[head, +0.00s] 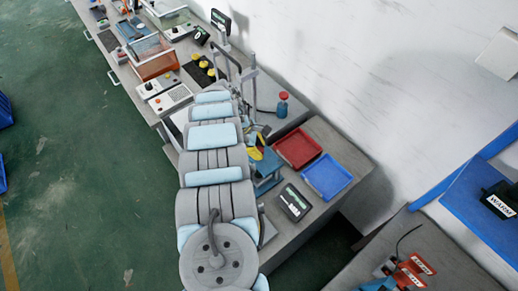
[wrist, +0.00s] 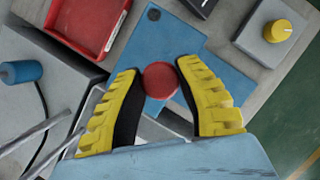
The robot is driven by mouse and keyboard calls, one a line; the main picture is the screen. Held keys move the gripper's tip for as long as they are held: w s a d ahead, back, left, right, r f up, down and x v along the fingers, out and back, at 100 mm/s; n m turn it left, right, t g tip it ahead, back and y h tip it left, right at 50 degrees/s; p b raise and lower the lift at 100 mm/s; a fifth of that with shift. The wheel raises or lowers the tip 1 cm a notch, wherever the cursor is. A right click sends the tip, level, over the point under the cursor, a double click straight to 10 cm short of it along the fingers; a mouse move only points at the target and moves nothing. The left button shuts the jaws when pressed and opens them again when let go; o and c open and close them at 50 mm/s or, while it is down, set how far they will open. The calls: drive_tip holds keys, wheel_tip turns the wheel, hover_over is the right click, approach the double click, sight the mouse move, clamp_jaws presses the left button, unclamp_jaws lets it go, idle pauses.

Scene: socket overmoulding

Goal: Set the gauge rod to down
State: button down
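A round red knob (wrist: 160,80) sits over a blue fixture plate (wrist: 178,38) in the wrist view. It may be the top of the gauge rod, but I cannot tell how its rod stands. My gripper (wrist: 159,72) has its yellow ribbed fingers on either side of the knob. The finger pads look very near its sides; I cannot tell whether they touch it. In the head view my arm hides most of the spot. The blue fixture (head: 266,182) and a bit of my yellow gripper (head: 257,153) show beside the arm.
A red tray (head: 298,148) and a blue tray (head: 327,177) lie right of the fixture. A black display box (head: 294,203) is in front of them. A yellow knob on a grey box (wrist: 279,31) stands close by. A red-topped blue object (head: 282,106) stands behind.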

wheel_tip(320, 180, down, 4)
drive_tip(key=shift+f+b, duration=0.15)
drive_tip(key=shift+b, duration=1.1)
drive_tip(key=c, duration=0.7)
unclamp_jaws()
drive_tip(key=shift+d, duration=0.2)
drive_tip(key=shift+a, duration=0.1)
drive_tip(key=shift+r, duration=0.25)
drive_tip(key=shift+a+r, duration=0.15)
drive_tip(key=v, duration=1.1)
drive_tip(key=shift+a+r, duration=0.1)
drive_tip(key=shift+r, duration=0.05)
